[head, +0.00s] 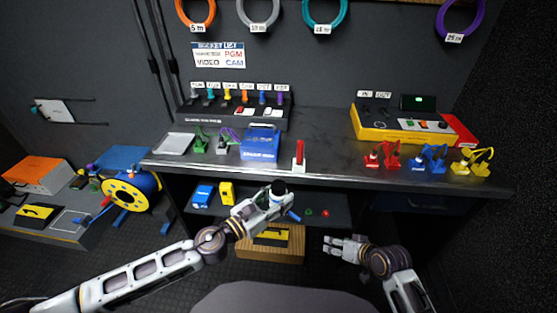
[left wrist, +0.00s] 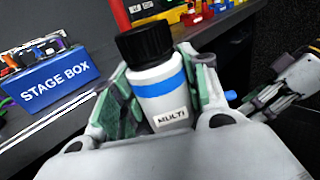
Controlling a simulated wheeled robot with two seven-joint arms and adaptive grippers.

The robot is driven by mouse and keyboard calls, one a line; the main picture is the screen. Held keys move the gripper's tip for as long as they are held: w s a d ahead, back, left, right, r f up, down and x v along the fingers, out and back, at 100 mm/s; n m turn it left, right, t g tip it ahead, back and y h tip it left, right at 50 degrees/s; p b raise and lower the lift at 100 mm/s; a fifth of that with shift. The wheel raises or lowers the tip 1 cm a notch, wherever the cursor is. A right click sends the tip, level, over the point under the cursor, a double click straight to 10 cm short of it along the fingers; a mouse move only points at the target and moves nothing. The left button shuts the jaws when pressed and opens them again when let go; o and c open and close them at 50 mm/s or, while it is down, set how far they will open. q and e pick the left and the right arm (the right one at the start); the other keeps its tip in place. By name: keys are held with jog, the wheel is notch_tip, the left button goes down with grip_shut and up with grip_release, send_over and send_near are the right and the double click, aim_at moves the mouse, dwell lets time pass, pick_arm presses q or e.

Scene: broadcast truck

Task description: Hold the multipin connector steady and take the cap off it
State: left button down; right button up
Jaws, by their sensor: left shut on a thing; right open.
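The multipin connector (left wrist: 160,92) is a white cylinder with a blue band and a MULTI label. A black ribbed cap (left wrist: 145,41) sits on its upper end; the cap also shows as a small dark spot in the head view (head: 279,187). My left gripper (head: 268,199) is shut around the connector's body, its green-padded fingers on both sides, and holds it in front of the bench edge with the cap end up. My right gripper (head: 343,246) is open and empty, lower and to the right, apart from the connector. It shows partly at the right of the left wrist view.
The dark bench (head: 325,150) stands behind, with a blue stage box (head: 261,142), a red upright piece (head: 299,155), a yellow console (head: 400,127) and several coloured connectors on it. A lower shelf (head: 335,208) holds small items. A wooden box (head: 270,246) stands below. Space between my grippers is free.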

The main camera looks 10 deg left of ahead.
jog(key=w+a+r+t+y, duration=0.1)
jog(key=w+a+r+y, duration=0.15)
jog(key=r, duration=0.75)
jog(key=w+a+r+t+y, duration=0.1)
jog(key=w+a+r+y, duration=0.2)
jog(key=r, duration=0.7)
jog(key=w+a+r+m+g, duration=0.35)
jog(key=a+r, duration=0.55)
jog(key=a, duration=0.3)
jog(key=s+a+r+m+g+h, duration=0.1)
jog(key=s+h, duration=0.1)
jog(key=h, duration=0.1)
jog(key=s+a+m+g+h, duration=0.2)
jog(key=s+a+r+m+g+h, duration=0.1)
jog(key=s+a+g+h, duration=0.1)
jog(key=h, duration=0.1)
jog(key=shift+r+m+h, duration=0.35)
jog(key=shift+w+d+r+m+h, duration=0.1)
jog(key=shift+d+r+m+h, duration=0.15)
jog(key=shift+d+m+h, duration=0.2)
jog(key=shift+d+r+m+h, duration=0.25)
jog(key=shift+d+h, duration=0.1)
jog(key=shift+d, duration=0.2)
